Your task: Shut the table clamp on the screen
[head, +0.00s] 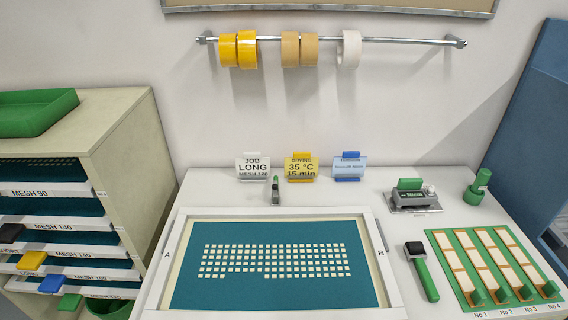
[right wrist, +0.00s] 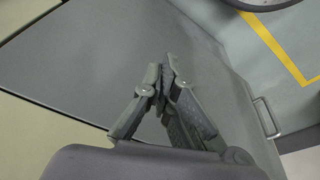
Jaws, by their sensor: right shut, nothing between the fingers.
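The screen (head: 200,238) lies flat on the table, a white frame around teal mesh with rows of small pale key shapes, marked A at left and B at right. The table clamp (head: 276,196) is small and grey with a green tip, at the middle of the screen's back edge. Its lever appears to stand upright; whether its foot touches the frame is too small to tell. My right gripper (right wrist: 163,82) shows only in the right wrist view, shut and empty, with a grey panel behind it. My left gripper is in neither view.
A squeegee-like green-handled tool (head: 422,272) and a green board with wooden strips (head: 446,246) lie right of the screen. A grey device (head: 414,202) and a green bottle (head: 477,187) stand behind them. A shelf rack (head: 125,135) is at left. Sign cards (head: 301,167) stand behind the clamp.

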